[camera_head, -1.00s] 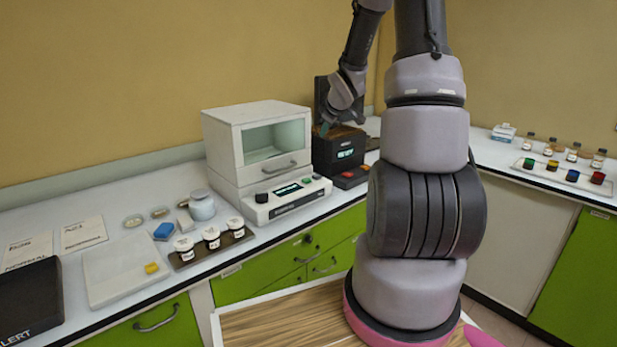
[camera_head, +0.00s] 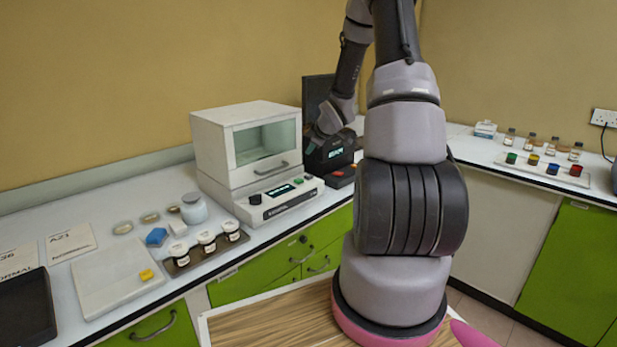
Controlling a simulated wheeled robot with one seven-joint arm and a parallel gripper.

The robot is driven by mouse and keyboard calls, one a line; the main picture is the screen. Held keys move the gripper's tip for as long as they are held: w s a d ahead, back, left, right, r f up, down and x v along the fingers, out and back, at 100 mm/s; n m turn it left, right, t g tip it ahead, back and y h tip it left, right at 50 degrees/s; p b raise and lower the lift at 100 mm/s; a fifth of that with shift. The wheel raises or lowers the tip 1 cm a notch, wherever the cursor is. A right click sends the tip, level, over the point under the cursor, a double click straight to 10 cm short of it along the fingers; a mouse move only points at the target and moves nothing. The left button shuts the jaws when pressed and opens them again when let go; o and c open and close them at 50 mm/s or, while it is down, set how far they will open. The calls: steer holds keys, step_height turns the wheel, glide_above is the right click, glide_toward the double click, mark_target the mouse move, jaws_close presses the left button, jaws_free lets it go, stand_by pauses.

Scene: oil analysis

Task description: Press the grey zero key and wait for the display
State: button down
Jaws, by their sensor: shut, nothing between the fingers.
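The white instrument (camera_head: 212,150) with a glass door has a front panel with a black knob, a lit display (camera_head: 281,190) and small keys at its right end, one of them green. To its right is a black instrument (camera_head: 340,146) with a lit display and a keypad (camera_head: 340,177) in front, where a red key shows. I cannot make out a grey zero key on either. My gripper (camera_head: 312,147) is small and dark, pointing down at the black instrument's left side, by the white instrument's right edge. It is shut and empty. Its tips are hard to see, and contact cannot be told.
A rack of lidded jars (camera_head: 183,266), a white jar (camera_head: 194,209), a blue piece (camera_head: 156,237) and a pale board (camera_head: 105,280) stand on the counter at left. A dark tray (camera_head: 25,310) is at far left. Small bottles and a coloured-pot tray (camera_head: 520,169) are at right.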

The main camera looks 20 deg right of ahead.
mark_target(311, 177)
steer(key=shift+f, duration=3.35)
steer(key=shift+f, duration=0.4)
steer(key=shift+f, duration=0.55)
steer(key=shift+r, duration=0.95)
steer(key=shift+r, duration=2.5)
steer(key=shift+r, duration=0.1)
